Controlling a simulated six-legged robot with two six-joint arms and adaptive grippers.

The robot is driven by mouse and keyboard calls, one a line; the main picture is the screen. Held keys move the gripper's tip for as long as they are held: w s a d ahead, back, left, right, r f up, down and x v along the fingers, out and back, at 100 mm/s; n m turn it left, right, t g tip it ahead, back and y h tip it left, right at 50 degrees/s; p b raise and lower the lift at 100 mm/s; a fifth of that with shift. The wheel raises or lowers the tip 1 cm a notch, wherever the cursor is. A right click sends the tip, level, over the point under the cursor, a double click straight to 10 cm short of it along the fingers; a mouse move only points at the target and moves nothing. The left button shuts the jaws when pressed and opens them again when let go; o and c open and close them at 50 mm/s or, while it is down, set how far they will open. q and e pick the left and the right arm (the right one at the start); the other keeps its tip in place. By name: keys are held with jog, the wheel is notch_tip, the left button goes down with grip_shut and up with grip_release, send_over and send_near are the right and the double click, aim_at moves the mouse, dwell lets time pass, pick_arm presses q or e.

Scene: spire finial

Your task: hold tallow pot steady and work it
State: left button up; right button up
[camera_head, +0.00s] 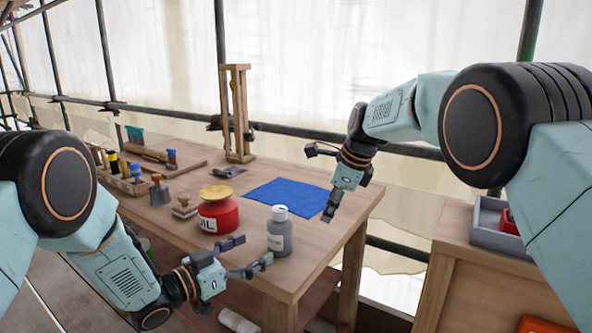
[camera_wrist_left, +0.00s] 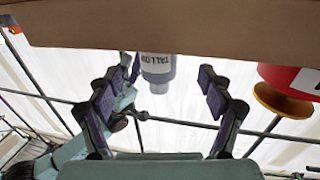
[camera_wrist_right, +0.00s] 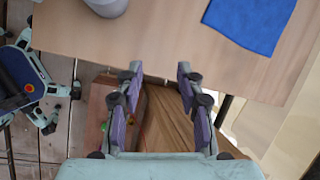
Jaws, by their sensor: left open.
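The tallow pot (camera_head: 280,237) is a grey bottle with a pale cap and label, upright near the front edge of the wooden table (camera_head: 330,232). In the left wrist view, which looks upside down, the pot (camera_wrist_left: 158,68) shows between and beyond my spread fingers. My left gripper (camera_head: 246,257) is open and empty, low at the table's front edge, just short of the pot. My right gripper (camera_head: 329,211) hangs to the right of the pot, near the blue cloth (camera_head: 289,196). In the right wrist view its fingers (camera_wrist_right: 158,78) are apart with nothing between them.
A red oil pot (camera_head: 218,214) with a yellow top stands just left of the tallow pot. Stamps (camera_head: 159,190) and a rack of small bottles (camera_head: 125,183) sit further left. A wooden stand (camera_head: 237,115) rises behind. A second bench (camera_head: 490,275) is at right.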

aim_at(270, 241)
pick_arm(q)
jog(key=shift+d, duration=0.2)
jog(key=shift+w+d, duration=0.1)
jog(key=shift+d, duration=0.1)
jog(key=x, duration=0.7)
jog(key=shift+w, duration=0.15)
pick_arm(e)
jog(key=s+a+r+m+g, duration=0.1)
jog(key=s+a+r, duration=0.2)
jog(key=a+r, duration=0.5)
notch_tip(270, 241, up, 2)
jog(key=shift+s+r+m+g+y, duration=0.2)
jog(key=shift+m+g+y, duration=0.2)
pick_arm(q)
jog(key=c, duration=1.4)
jog(key=shift+o, duration=0.2)
